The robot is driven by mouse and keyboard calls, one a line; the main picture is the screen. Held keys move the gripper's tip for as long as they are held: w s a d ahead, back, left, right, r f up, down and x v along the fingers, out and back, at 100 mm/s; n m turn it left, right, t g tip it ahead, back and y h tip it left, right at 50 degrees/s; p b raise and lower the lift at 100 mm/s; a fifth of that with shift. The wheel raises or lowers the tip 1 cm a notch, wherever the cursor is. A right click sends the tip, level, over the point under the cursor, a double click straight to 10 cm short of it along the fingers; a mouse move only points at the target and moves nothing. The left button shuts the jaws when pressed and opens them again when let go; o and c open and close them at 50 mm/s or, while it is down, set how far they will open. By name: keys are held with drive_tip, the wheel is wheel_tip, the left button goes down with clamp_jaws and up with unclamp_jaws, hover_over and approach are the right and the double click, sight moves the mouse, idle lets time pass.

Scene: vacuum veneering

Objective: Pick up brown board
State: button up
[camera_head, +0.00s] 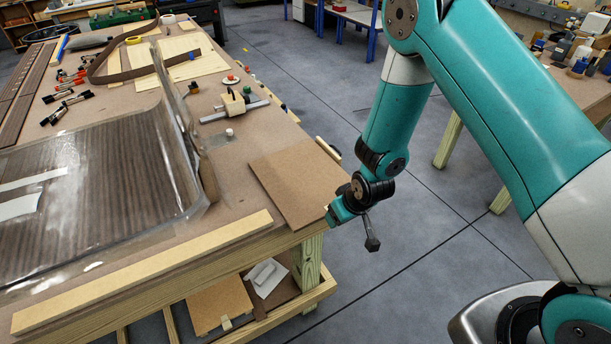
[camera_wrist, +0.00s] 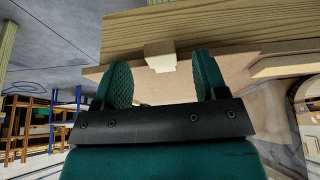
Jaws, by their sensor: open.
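The brown board (camera_head: 298,182) is a flat, thin, plain panel. It lies at the near right corner of the workbench, close to the bench's right edge. My gripper (camera_head: 334,216) is at that corner, beside the board's near right corner. In the wrist view my gripper (camera_wrist: 164,76) is open, with its two teal fingers apart. A brown panel surface, which looks like the board (camera_wrist: 165,90), shows between and behind the fingers. I cannot tell whether either finger touches it. The fingertips are hard to make out in the head view.
The workbench (camera_head: 232,196) carries a clear vacuum bag (camera_head: 178,130) over dark veneer, left of the board. A pale wood strip (camera_head: 150,268) runs along the front edge. A small light block (camera_wrist: 160,56) shows between the fingers. The floor right of the bench is clear.

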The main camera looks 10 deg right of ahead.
drive_tip(key=shift+x, duration=1.15)
clamp_jaws()
drive_tip(key=shift+r, duration=0.15)
